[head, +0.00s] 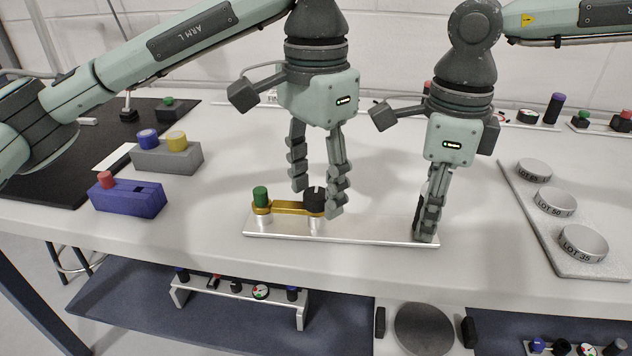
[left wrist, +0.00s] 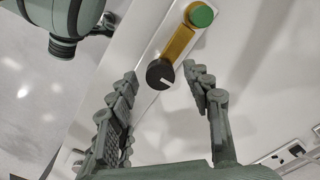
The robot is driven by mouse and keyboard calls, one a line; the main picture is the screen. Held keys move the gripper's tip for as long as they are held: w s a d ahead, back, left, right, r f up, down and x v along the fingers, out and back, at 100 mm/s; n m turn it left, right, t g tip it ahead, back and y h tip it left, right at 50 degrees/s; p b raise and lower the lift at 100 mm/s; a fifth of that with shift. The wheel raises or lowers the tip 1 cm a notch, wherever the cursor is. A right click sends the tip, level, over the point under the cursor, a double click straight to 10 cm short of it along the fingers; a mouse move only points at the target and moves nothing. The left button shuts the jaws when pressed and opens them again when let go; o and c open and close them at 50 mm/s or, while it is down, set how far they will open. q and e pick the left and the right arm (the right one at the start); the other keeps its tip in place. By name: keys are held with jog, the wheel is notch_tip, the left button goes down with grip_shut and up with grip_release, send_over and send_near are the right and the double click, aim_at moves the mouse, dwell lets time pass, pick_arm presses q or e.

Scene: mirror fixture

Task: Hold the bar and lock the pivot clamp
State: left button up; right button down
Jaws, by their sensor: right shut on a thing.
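A long flat silver bar (head: 370,231) lies on the bench. On its left half sits a yellow arm (head: 290,208) with a green knob (head: 260,195) at the left end and a black knob (head: 314,198) with a white mark at the right end. My left gripper (head: 317,203) is open above and around the black knob. In the left wrist view the black knob (left wrist: 160,74) shows beyond and between the parted fingers, apart from them. My right gripper (head: 425,236) is shut at the silver bar's right end. The fingers hide the exact contact.
A blue block (head: 128,199) with a red knob and a grey block (head: 167,157) with blue and yellow knobs stand left. A tray (head: 548,232) with round lot-marked discs lies right. The bench's front edge is close to the bar. A shelf below holds small parts.

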aim_at(316, 193)
pick_arm(q)
notch_tip(316, 193, up, 12)
dwell(0.6)
pick_arm(e)
jog(key=c, duration=1.2)
grip_release()
jog(key=shift+o, duration=0.2)
